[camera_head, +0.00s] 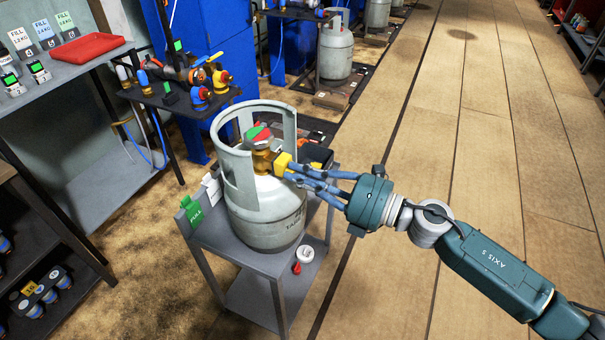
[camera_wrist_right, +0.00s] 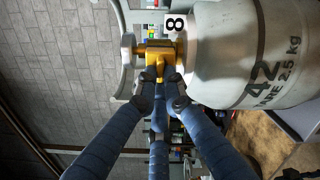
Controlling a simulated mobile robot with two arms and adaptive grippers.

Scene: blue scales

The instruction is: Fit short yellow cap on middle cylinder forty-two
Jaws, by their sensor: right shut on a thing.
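Cylinder forty-two (camera_head: 262,215) stands upright on a small grey cart (camera_head: 240,258), grey-white with a collar around its brass valve (camera_head: 262,160). Its number 42 shows sideways in the wrist view (camera_wrist_right: 285,60). My right gripper (camera_head: 291,169) reaches in from the right through the collar's opening, shut on the short yellow cap (camera_head: 282,163). The cap is at the side outlet of the valve; I cannot tell whether it is fully seated. In the wrist view the fingertips (camera_wrist_right: 160,92) close around the cap (camera_wrist_right: 160,68), partly hiding it. My left gripper is not in view.
A side table (camera_head: 180,98) with valves stands behind left. A red tray (camera_head: 90,47) lies on a bench. Another cylinder (camera_head: 335,50) stands behind. The floor at right is clear.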

